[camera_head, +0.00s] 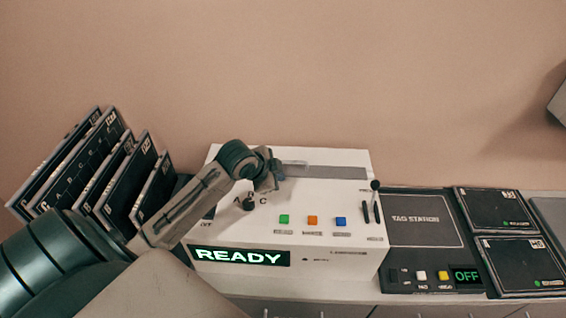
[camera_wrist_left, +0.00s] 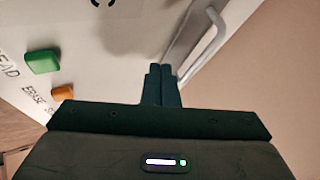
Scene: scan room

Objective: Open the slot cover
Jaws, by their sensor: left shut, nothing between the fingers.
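The white machine (camera_head: 300,210) stands on the counter with a grey strip, which looks like the slot cover (camera_head: 335,172), along the back of its top. A pale bar handle (camera_head: 296,164) sits at the strip's left part; it also shows in the left wrist view as a white bent handle (camera_wrist_left: 212,45). My left gripper (camera_head: 277,177) is over the machine's top beside the handle, partly hidden by its own wrist. In the left wrist view its fingers (camera_wrist_left: 160,72) are shut and empty, close to the handle's near end. Whether they touch it I cannot tell. My right gripper is not in view.
Green (camera_head: 284,219), orange (camera_head: 312,220) and blue (camera_head: 341,222) buttons, a black knob (camera_head: 249,204) and a lever (camera_head: 375,187) are on the machine. Its display (camera_head: 238,257) reads READY. Dark panels (camera_head: 80,165) stand at left. The tag station (camera_head: 420,220) is at right, its display OFF.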

